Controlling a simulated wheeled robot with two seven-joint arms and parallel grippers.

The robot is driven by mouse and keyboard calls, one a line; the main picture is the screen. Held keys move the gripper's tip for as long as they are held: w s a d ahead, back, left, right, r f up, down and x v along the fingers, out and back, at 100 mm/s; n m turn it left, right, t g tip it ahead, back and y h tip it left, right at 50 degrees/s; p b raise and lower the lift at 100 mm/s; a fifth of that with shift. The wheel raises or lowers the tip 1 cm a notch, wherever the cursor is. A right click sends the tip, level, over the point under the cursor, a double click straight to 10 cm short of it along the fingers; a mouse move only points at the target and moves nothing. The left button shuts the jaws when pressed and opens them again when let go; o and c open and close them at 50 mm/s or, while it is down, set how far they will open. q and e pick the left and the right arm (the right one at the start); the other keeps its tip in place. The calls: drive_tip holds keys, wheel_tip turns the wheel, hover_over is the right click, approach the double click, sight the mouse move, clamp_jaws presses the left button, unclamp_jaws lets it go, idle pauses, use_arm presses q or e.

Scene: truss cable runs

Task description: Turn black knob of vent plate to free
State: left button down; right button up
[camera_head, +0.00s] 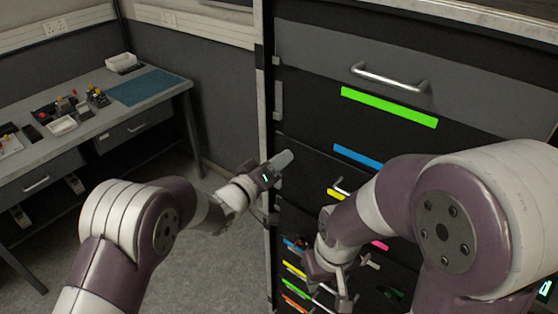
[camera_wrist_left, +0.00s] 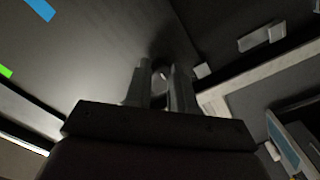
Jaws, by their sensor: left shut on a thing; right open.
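My left gripper (camera_head: 283,160) is at the left side of the dark cabinet front, against or very near its face. In the left wrist view its two fingers (camera_wrist_left: 160,90) are closed around a small dark rounded piece (camera_wrist_left: 161,72), which looks like the black knob. The knob's angle and any free mark cannot be read there. In the head view the knob is hidden by the gripper, and I cannot make out the vent plate's outline. My right gripper (camera_head: 350,283) is open and low in front of the cabinet, apart from the left one.
The cabinet (camera_head: 310,95) has a metal handle (camera_head: 390,77) and green (camera_head: 389,107) and blue (camera_head: 357,156) strips. More coloured strips lie lower, behind my right arm. A workbench (camera_head: 165,95) with small items and a teal mat stands left. Grey floor (camera_head: 190,260) between is clear.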

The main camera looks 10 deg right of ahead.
idle(0.3)
use_arm(q)
drive_tip(key=c, duration=0.9)
unclamp_jaws()
drive_tip(key=shift+c, duration=0.2)
drive_tip(key=b+v, duration=0.3)
drive_tip(key=v, duration=0.9)
drive_tip(key=shift+s+a, duration=0.25)
drive_tip(key=shift+s, duration=0.05)
